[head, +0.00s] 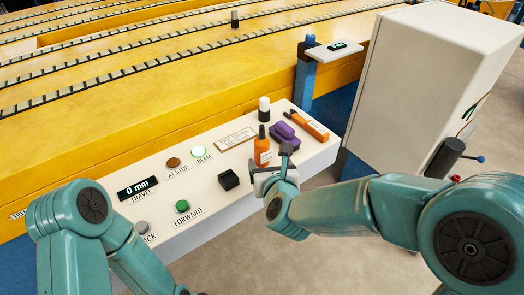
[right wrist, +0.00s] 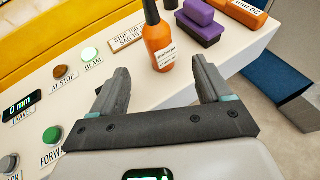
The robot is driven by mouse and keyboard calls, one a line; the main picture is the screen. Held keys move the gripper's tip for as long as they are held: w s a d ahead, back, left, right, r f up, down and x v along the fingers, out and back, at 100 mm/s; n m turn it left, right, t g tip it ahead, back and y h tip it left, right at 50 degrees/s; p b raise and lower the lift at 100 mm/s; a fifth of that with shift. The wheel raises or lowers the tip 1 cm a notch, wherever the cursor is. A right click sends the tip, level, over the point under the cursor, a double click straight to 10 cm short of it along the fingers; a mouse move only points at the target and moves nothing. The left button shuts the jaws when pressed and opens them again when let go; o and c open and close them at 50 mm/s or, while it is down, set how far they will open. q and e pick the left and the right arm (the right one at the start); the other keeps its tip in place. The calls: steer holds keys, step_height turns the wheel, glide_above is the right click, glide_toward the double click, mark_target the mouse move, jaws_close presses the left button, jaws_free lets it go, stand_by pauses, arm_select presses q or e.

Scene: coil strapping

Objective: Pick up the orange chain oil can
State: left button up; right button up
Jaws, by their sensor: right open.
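The orange chain oil can (head: 262,152) is a small upright bottle with a black nozzle and a white label, standing on the white console. It also shows in the right wrist view (right wrist: 160,45), just beyond the fingertips and between their lines. My right gripper (head: 271,162) is open and empty at the console's front edge, close in front of the can. Its two dark fingers show apart in the right wrist view (right wrist: 158,78). The can's lower part is partly hidden by the gripper in the head view. My left arm shows at lower left, but its gripper is out of frame.
A black block (head: 229,180), buttons and a travel display (head: 138,188) sit to the left. A white cabinet (head: 420,80) stands right.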

mark_target(263, 152)
steer(key=x, duration=1.2)
steer(key=shift+s+f+p, duration=0.2)
steer(key=shift+f+p, duration=0.05)
steer(key=shift+p, duration=0.1)
steer(key=c, duration=1.3)
